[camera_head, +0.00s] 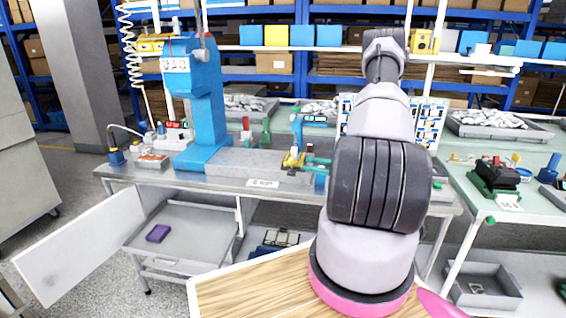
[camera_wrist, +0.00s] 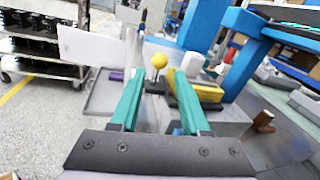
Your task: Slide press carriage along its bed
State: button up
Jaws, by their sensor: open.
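The blue press (camera_head: 205,95) stands on the steel workbench, with its grey bed (camera_head: 235,160) running to the right from its foot. A small yellow carriage (camera_head: 292,160) is at the right end of the bed; its yellow body (camera_wrist: 208,92) also shows in the wrist view. A yellow ball knob (camera_wrist: 159,61) on a dark stem stands beside it. My gripper (camera_wrist: 157,77) is open, its two teal fingers pointing toward the knob, which appears between the tips with gaps on both sides. I cannot tell how deep it sits. In the head view, my arm hides part of the bench.
A white label (camera_head: 263,183) is on the bench's front edge. An open drawer (camera_head: 185,235) holding a purple box (camera_head: 158,233) juts out below at left. A green-topped bench (camera_head: 510,200) with a dark device (camera_head: 497,175) stands at right. Blue shelving fills the back.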

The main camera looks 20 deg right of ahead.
aim_at(294, 159)
jog(key=x, duration=1)
jog(key=shift+a, duration=0.2)
jog(key=shift+w, duration=0.1)
grip_shut()
dwell(1.0)
